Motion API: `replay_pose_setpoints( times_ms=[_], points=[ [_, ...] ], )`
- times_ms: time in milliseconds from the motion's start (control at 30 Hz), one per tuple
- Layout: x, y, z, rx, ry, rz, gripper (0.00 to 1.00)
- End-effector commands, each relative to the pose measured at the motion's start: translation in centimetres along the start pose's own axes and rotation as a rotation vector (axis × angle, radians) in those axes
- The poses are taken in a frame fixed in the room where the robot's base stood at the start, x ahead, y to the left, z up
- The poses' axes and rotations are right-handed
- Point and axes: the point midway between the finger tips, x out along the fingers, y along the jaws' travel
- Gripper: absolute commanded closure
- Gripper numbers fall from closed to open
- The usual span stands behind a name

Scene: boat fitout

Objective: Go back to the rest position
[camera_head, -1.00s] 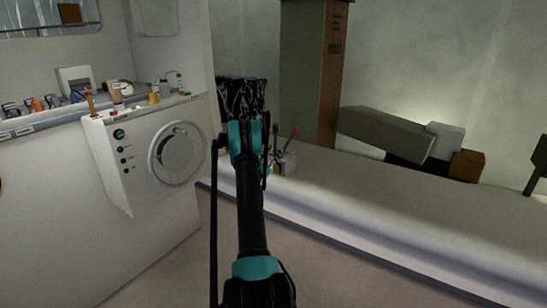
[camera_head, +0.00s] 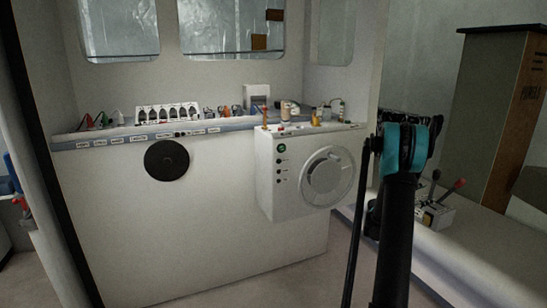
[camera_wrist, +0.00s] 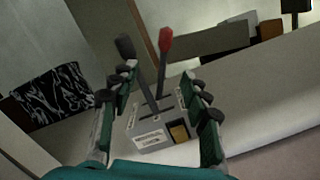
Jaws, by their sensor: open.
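My gripper (camera_wrist: 160,76) is open in the wrist view, with its two fingers spread wide and nothing held between them. Between and beyond the fingers stands a grey lever box (camera_wrist: 150,132) with a black-knobbed lever and a red-knobbed lever (camera_wrist: 166,42). I cannot tell how far the fingers are from it. In the head view the lever box (camera_head: 436,213) sits on the pale bench, to the right of my arm. My arm stands upright at the right of that view, and its fingers cannot be made out there.
A white console (camera_head: 215,225) with a shelf of small items fills the left and middle. A white box with a round dial (camera_head: 328,176) projects from it, left of my arm. The pale bench (camera_head: 485,255) and a tall cabinet (camera_head: 490,115) are at right. Grey floor is free in front.

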Motion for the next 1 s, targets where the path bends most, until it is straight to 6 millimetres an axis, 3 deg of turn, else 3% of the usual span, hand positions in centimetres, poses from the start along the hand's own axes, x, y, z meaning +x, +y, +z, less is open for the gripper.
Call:
replay_pose_setpoints(
  times_ms=[200,467,767,1000],
  points=[
    [-6.0,-0.7,2.7,0.310,0.171,-0.145,0.53],
    [-15.0,-3.2,4.4,0.642,0.365,-0.369,0.53],
    [-27.6,-7.9,5.6,0.957,0.564,-0.700,0.53],
    [-38.9,-12.6,6.4,1.144,0.698,-1.018,0.53]
  ],
)
